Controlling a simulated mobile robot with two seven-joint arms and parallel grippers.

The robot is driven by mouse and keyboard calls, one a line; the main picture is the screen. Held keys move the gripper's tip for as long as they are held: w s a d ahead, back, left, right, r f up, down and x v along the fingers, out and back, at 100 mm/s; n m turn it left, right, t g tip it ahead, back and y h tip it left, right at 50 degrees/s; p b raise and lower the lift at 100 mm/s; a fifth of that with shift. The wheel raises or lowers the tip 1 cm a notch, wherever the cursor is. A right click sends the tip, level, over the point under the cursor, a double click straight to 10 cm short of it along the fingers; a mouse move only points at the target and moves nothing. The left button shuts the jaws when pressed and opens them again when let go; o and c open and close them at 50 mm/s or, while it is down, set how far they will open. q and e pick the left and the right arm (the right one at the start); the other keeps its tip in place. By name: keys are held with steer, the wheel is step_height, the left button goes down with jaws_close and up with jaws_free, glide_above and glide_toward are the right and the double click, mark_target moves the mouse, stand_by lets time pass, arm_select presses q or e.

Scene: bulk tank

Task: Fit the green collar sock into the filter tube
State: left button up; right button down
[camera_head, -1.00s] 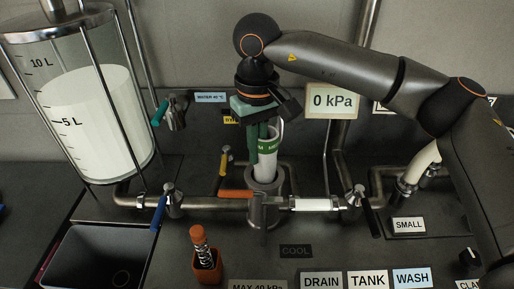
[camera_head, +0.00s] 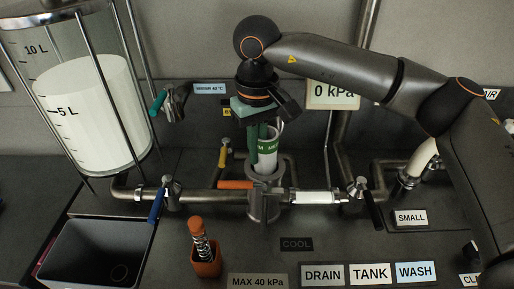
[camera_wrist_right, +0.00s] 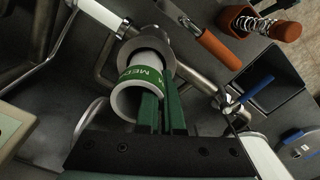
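The sock (camera_head: 267,158) is a white sleeve with a green lettered collar band. It hangs upright above the grey metal filter tube (camera_head: 264,205), its lower end at or inside the tube's mouth. The green band is still above the rim. In the right wrist view the sock's open white end (camera_wrist_right: 121,103) faces me, and the filter tube (camera_wrist_right: 149,45) surrounds its far end. My right gripper (camera_head: 258,137) has its green fingers closed at the sock's side, with one finger over the opening; it holds the sock's wall. My left gripper is not in view.
An orange holder (camera_head: 205,262) with a spring stands in front. A dark bin (camera_head: 95,255) is at front left, below the milk tank (camera_head: 85,115).

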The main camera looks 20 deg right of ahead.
arm_select(q)
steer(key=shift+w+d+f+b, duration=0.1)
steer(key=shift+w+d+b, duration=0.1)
steer(key=shift+b, duration=0.25)
arm_select(e)
steer(key=shift+f, duration=0.7)
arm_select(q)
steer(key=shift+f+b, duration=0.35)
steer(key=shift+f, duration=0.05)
arm_select(e)
steer(key=shift+f, duration=0.5)
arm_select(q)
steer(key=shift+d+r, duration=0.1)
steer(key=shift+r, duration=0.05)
arm_select(e)
steer(key=c, duration=1)
jaws_free()
step_height(320, 180, up, 12)
steer(key=shift+p, duration=0.7)
steer(key=shift+r, duration=0.35)
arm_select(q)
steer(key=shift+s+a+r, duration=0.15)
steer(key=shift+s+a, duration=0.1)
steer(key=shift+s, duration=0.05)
